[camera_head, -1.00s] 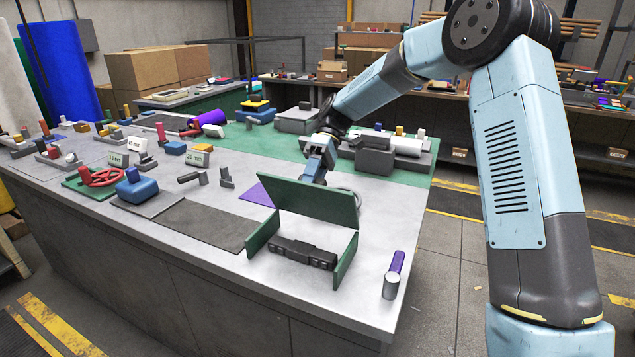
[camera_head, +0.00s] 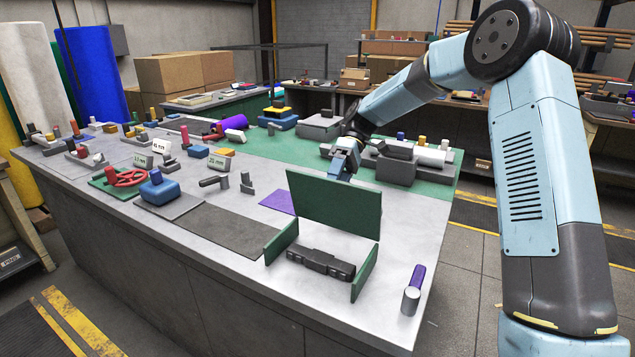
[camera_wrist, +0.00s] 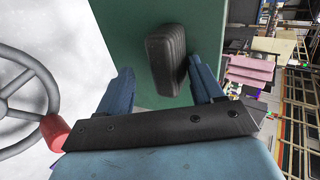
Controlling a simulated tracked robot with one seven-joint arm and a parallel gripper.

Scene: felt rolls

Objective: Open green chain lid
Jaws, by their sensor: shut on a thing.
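The green lid (camera_head: 335,205) stands about upright at the back of a low green-sided box, whose right wall (camera_head: 364,272) shows at the bench's near end. A dark ribbed block (camera_head: 320,263) lies between the box's side walls. My gripper (camera_head: 346,162) is behind the lid near its top edge, and the lid hides its fingertips in the head view. In the wrist view the green lid (camera_wrist: 118,35) fills the top middle. A black handle (camera_wrist: 165,60) on it sits between the blue fingers of my gripper (camera_wrist: 163,84), which is shut on it.
A purple-and-grey cylinder piece (camera_head: 413,290) stands right of the box near the bench edge. Blue and red-wheel fixtures (camera_head: 125,177) stand to the left. A grey machine (camera_head: 390,168) is behind my gripper. A grey handwheel (camera_wrist: 25,95) shows at left in the wrist view.

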